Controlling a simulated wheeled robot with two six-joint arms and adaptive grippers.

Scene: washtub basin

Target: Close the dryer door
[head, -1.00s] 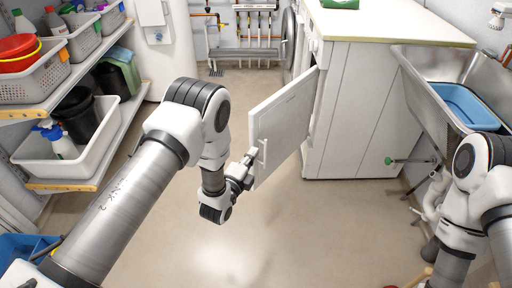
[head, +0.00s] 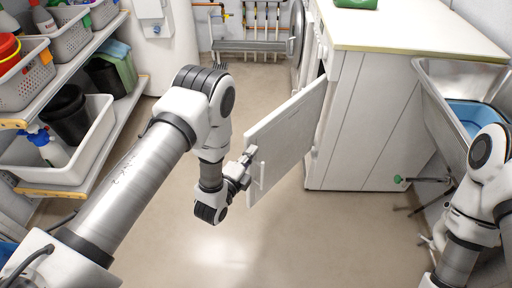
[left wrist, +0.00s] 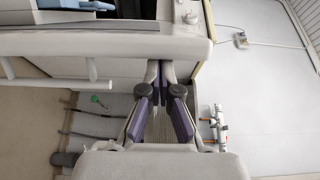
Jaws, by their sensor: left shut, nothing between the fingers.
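The dryer door (head: 290,125) is a white panel that stands open in the middle of the head view. It swings out from the front of the white cabinet-like dryer (head: 365,125), with a dark gap showing at the hinge side. A white bar handle (head: 257,180) is on its near left edge. My left gripper (head: 250,156) is shut and empty at that free edge, close to the handle; whether it touches is unclear. In the left wrist view its fingertips (left wrist: 167,68) meet below a white horizontal panel. My right arm shows at the right edge, its gripper out of frame.
A shelf (head: 85,190) with baskets and bins lines the left. A metal sink (head: 440,85) with a blue tub (head: 475,115) is at right, with a green-handled tap (head: 399,179) below. Pipes run along the back wall. The floor (head: 290,235) in front of the door is clear.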

